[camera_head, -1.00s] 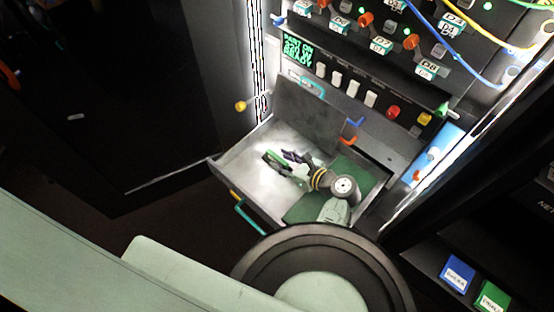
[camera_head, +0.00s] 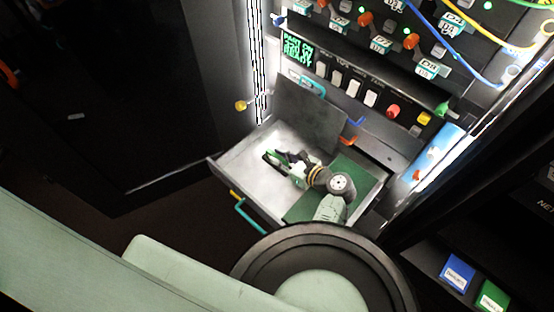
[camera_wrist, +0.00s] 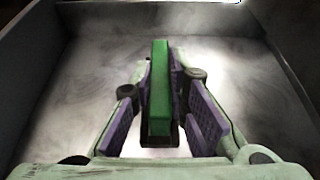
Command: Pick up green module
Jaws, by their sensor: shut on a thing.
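The green module (camera_wrist: 160,90) is a narrow block with a bright green top and dark sides. It lies lengthwise between the fingers of my gripper (camera_wrist: 163,75) in the wrist view. The purple-padded fingers close in on it near their tips, and I am shut on it. In the head view my gripper (camera_head: 279,161) is inside the open drawer (camera_head: 240,165), with the module (camera_head: 271,158) small and partly hidden at its tips. I cannot tell whether the module still touches the drawer floor.
Drawer walls surround my gripper, and a grey upright plate (camera_head: 312,108) stands at its back. A green mat (camera_head: 356,178) lies in the drawer's right part. Above is a panel with switches and cables. The drawer floor left of my gripper is clear.

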